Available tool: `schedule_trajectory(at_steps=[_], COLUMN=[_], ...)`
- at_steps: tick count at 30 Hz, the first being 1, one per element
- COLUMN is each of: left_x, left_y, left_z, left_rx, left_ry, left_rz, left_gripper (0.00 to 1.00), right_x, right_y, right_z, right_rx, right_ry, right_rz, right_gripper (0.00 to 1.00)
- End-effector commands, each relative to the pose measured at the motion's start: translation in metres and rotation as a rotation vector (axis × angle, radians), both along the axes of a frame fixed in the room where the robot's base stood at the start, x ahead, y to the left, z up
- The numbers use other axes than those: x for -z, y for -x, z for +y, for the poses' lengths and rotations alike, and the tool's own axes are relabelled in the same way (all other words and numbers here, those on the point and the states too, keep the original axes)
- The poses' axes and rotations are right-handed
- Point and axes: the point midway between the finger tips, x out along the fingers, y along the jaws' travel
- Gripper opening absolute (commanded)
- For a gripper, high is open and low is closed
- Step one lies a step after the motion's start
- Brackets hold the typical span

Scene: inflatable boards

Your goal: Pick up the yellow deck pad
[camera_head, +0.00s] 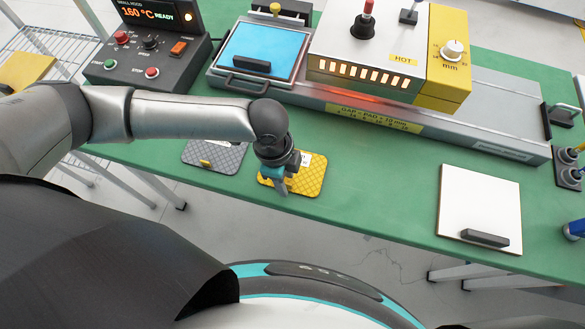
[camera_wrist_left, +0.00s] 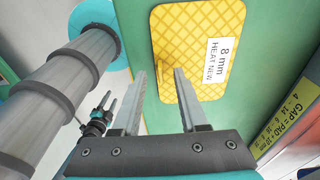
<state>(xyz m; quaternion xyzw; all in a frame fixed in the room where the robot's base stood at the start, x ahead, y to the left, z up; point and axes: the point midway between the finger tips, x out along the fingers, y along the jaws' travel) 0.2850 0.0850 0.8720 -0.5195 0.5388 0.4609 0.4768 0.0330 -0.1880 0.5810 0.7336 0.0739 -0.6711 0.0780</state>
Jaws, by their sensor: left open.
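The yellow deck pad (camera_head: 308,178) lies flat on the green bench near its front edge. It has a diamond pattern and a white label. In the left wrist view the pad (camera_wrist_left: 180,40) reads "8 mm HEAT NEW" and has a small raised yellow tab. My left gripper (camera_head: 281,188) is over the pad and covers part of it. In the left wrist view the left gripper (camera_wrist_left: 159,73) is open, with nothing between its fingers. Contact with the pad cannot be told. A small gripper, apparently my right one (camera_wrist_left: 104,108), shows at the left of that view; its jaws are unclear.
A grey pad (camera_head: 222,155) lies left of the yellow pad. A control box (camera_head: 150,45), a blue-topped tray (camera_head: 262,48) and a press marked HOT (camera_head: 375,55) stand behind. A white board (camera_head: 480,205) with a dark handle lies right. Bench between is clear.

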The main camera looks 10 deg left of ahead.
Motion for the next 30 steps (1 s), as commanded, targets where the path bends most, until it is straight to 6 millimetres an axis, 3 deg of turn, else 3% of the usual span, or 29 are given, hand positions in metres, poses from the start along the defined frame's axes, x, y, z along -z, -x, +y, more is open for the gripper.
schedule_trajectory(at_steps=[9, 20, 30], left_x=[0.0062, 0.0059, 0.0059], left_y=[-0.0005, -0.0005, -0.0006], left_z=[-0.0006, -0.0004, -0.0003], left_rx=[0.000, 0.000, -0.001], left_ry=[0.000, 0.000, 0.000], left_rz=[-0.002, -0.002, -0.002], left_gripper=[0.41, 0.01, 0.00], right_x=[0.0011, 0.0011, 0.0011], right_y=[-0.0019, -0.0024, -0.0027], right_z=[-0.0002, -0.0003, -0.0005], right_rx=[0.000, 0.000, 0.000], right_ry=[0.000, 0.000, 0.000], right_rz=[-0.003, -0.004, -0.005], right_gripper=[0.50, 0.50, 0.50])
